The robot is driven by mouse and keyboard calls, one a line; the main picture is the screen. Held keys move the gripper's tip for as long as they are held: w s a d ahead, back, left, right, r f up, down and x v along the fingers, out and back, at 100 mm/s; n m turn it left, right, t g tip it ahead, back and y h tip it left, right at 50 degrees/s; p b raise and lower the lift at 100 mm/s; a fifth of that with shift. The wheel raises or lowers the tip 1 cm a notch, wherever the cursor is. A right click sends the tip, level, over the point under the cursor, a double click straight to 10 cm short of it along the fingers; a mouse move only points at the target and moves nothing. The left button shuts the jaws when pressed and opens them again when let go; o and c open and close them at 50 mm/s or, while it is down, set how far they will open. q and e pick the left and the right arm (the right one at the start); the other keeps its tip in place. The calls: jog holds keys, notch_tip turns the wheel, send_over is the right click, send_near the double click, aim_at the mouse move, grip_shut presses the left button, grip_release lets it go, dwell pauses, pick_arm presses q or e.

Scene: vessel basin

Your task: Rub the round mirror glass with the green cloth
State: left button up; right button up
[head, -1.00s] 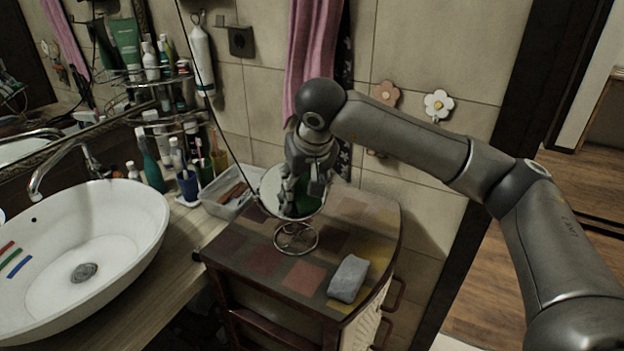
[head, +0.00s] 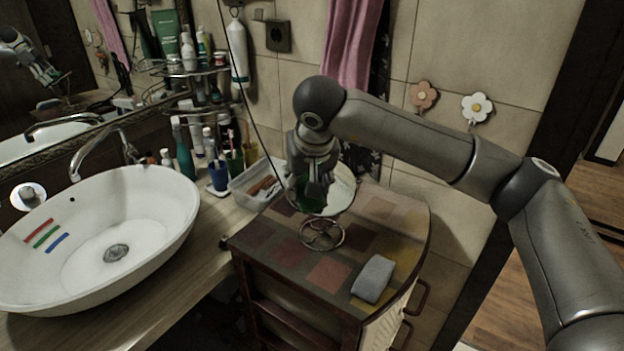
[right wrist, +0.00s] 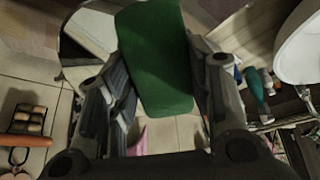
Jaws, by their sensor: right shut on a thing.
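The round mirror (head: 343,197) stands upright on a wire base (head: 322,235) on the tiled-top cabinet. My right gripper (head: 314,200) is at the left part of the glass, shut on the green cloth (head: 309,191). In the right wrist view the cloth (right wrist: 155,60) is a folded green pad between the fingers, with the mirror (right wrist: 88,30) behind it. The cloth overlaps the glass in both views; whether it touches the glass I cannot tell. The gripper hides part of the mirror. My left gripper is not in view.
A grey block (head: 373,279) lies near the cabinet's front edge. A clear plastic box (head: 250,190) sits close left of the mirror. The white basin (head: 150,215) and cups with brushes are further left. A pink towel (head: 350,50) hangs behind my arm.

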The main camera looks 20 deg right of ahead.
jog(key=shift+p+v, duration=0.45)
jog(key=shift+v, duration=0.4)
jog(key=shift+p+v, duration=0.85)
jog(key=shift+v, duration=1.3)
jog(key=shift+r, duration=0.1)
jog(key=shift+p+v, duration=0.6)
jog(key=shift+v, duration=0.45)
jog(key=shift+s+r, duration=0.3)
jog(key=shift+w, duration=0.1)
